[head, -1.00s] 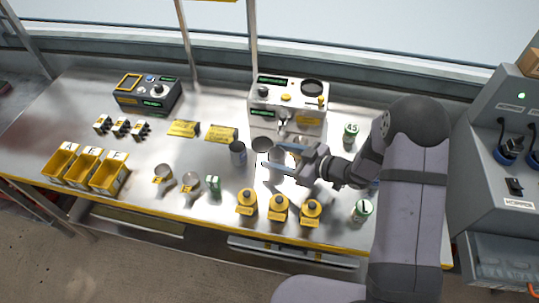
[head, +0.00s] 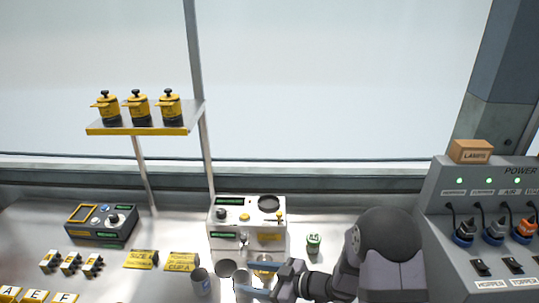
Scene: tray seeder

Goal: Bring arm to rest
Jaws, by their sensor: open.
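My arm reaches in from the lower right, and my gripper (head: 258,280) is at its left end, low over the metal bench in front of the white machine (head: 246,229). The jaws are open, with the two fingers apart and pointing left. The forearm runs right to a dark elbow joint, and the lower arm is cut off by the picture's bottom edge.
A shelf (head: 140,131) holds three yellow pots at the upper left. A dark control box (head: 102,224) and yellow label plates (head: 142,259) lie left. A green-lidded jar (head: 314,243) stands behind my arm. The power panel (head: 487,215) with cables is at right.

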